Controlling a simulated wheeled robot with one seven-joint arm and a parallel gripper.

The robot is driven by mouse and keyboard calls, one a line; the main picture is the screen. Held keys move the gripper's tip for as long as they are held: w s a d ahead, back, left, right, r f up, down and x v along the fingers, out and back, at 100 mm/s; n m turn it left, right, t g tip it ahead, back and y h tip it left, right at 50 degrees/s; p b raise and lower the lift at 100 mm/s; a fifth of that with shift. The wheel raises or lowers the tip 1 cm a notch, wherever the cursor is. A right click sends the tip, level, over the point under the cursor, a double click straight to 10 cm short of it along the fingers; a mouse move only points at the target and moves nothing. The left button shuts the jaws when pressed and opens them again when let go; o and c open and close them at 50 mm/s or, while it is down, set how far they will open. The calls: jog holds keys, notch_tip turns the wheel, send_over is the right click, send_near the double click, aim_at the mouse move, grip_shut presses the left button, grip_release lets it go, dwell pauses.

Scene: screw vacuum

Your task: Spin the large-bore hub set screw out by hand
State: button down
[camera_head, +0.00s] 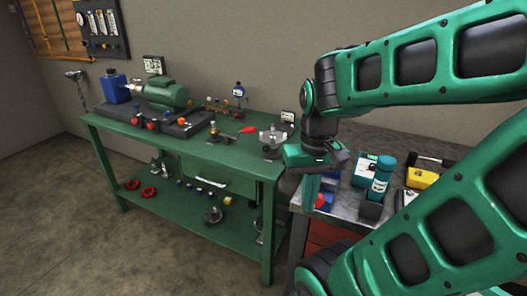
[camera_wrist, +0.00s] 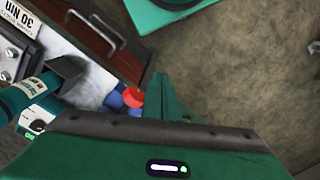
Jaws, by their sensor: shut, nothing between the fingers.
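My gripper (camera_head: 308,205) points down in the head view, in front of the right end of the green bench and beside the grey cart. It also shows in the wrist view (camera_wrist: 158,85), its fingers together with nothing between them, above the floor and the cart's edge. The large-bore hub set screw cannot be picked out in either view. A metal fitting (camera_head: 272,138) stands on the bench's right end, but I cannot tell whether it is the hub. My gripper is apart from it. Parts of the cart top are hidden behind my arm.
The green bench (camera_head: 235,158) carries a green motor (camera_head: 165,93), a blue unit (camera_head: 114,88) and a red-handled valve (camera_head: 222,134). Its lower shelf holds red rings (camera_head: 148,192) and small fittings. Floor is clear in front.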

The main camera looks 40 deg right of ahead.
jog(key=c, duration=2.3)
grip_release()
jog(key=o, duration=0.5)
jog(key=shift+s+r, duration=0.15)
jog(key=shift+s, duration=0.2)
jog(key=o, duration=0.4)
jog(key=shift+t+h, duration=0.4)
jog(key=shift+h, duration=0.5)
jog(key=w+f, duration=0.1)
jog(key=w, duration=0.2)
jog(key=w+f, duration=0.1)
jog(key=w, duration=0.5)
jog(key=shift+f, duration=0.4)
jog(key=shift+c, duration=0.2)
jog(key=m+t+h, duration=0.7)
jog(key=m+h, duration=0.2)
jog(key=h, duration=0.6)
send_near(265, 150)
jog(key=x, duration=0.7)
jog(key=shift+d+r, duration=0.2)
jog(key=shift+d, duration=0.2)
